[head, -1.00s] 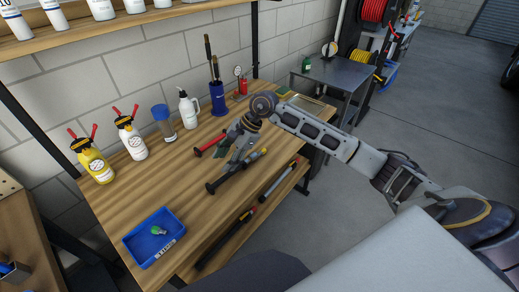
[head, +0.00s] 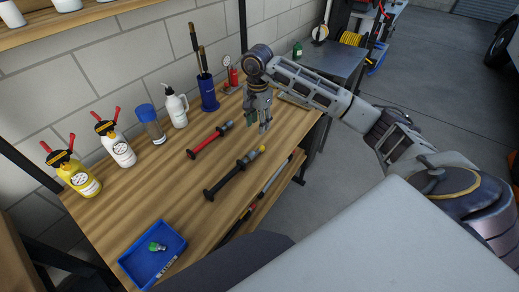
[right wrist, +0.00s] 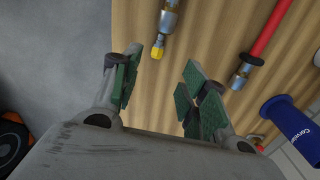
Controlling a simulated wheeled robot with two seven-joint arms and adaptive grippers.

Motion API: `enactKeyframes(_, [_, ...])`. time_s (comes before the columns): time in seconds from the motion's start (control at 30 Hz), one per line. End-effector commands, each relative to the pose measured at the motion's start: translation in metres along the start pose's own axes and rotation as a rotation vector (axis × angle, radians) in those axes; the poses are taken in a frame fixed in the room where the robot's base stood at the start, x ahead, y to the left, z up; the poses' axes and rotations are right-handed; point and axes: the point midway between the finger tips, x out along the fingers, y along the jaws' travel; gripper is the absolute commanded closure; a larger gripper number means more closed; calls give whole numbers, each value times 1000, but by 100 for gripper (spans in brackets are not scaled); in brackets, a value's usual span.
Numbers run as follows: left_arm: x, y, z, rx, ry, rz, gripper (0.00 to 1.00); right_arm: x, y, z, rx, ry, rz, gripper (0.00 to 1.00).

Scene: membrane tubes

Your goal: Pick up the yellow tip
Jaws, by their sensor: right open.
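The yellow tip (head: 261,148) is at the far end of a black-handled tube (head: 226,177) lying on the wooden bench. It also shows in the right wrist view (right wrist: 157,52), on the end of a metal section, just beyond and between my fingers. My right gripper (head: 258,127) points down above the bench, slightly behind the tip in the head view. Its green-padded fingers (right wrist: 160,85) are apart with nothing between them. My left gripper is not in view.
A red-handled tube (head: 207,142) lies beside the black one. A blue cup with handles (head: 208,95) and a white spray bottle (head: 174,106) stand behind. A blue bin (head: 177,243) holds a small green-topped piece (head: 157,246). The bench's front middle is clear.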

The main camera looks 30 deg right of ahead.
Motion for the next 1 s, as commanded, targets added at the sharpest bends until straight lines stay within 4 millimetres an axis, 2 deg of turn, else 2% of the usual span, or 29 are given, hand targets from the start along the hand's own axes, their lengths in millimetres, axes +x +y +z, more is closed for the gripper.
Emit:
enactKeyframes(0.27, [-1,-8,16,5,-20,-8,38,6,0,1,0,-3,0,56])
enactKeyframes(0.57, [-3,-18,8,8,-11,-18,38,36,0,1,1,-4,2,56])
enactKeyframes(0.8, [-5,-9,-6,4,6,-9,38,65,0,1,0,-3,1,56])
enactKeyframes(1.0, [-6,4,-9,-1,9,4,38,83,0,0,1,-2,0,56])
